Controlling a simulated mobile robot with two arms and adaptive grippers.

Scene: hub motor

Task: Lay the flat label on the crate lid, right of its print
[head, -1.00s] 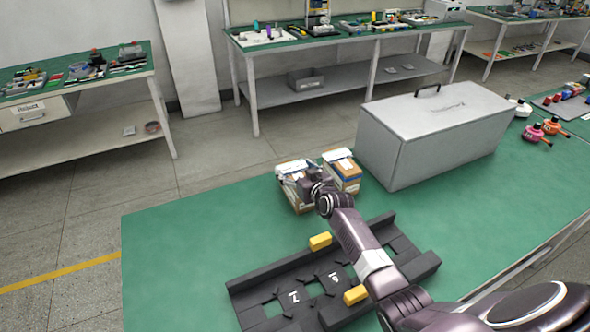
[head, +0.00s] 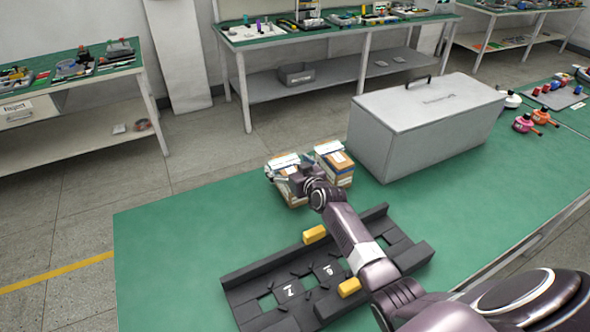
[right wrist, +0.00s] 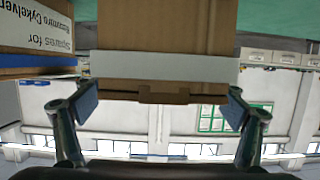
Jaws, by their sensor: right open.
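The crate is a grey metal box (head: 378,150) with a black handle and dark print on its lid (head: 405,108); the lid right of the print is bare. My right gripper (head: 280,177) is at the left cardboard carton (head: 292,199). In the right wrist view the right gripper (right wrist: 160,104) has its fingers apart, either side of a brown carton (right wrist: 165,40) with a pale strip (right wrist: 165,67) across it. I cannot tell whether the fingers touch it. I cannot single out the flat label for sure. My left gripper is not in view.
A second carton (head: 335,167) stands close on the right, between my gripper and the crate. A black fixture (head: 300,285) with yellow blocks lies in front under my arm. The green table (head: 190,240) is clear at left. Pink and orange items (head: 524,123) are right of the crate.

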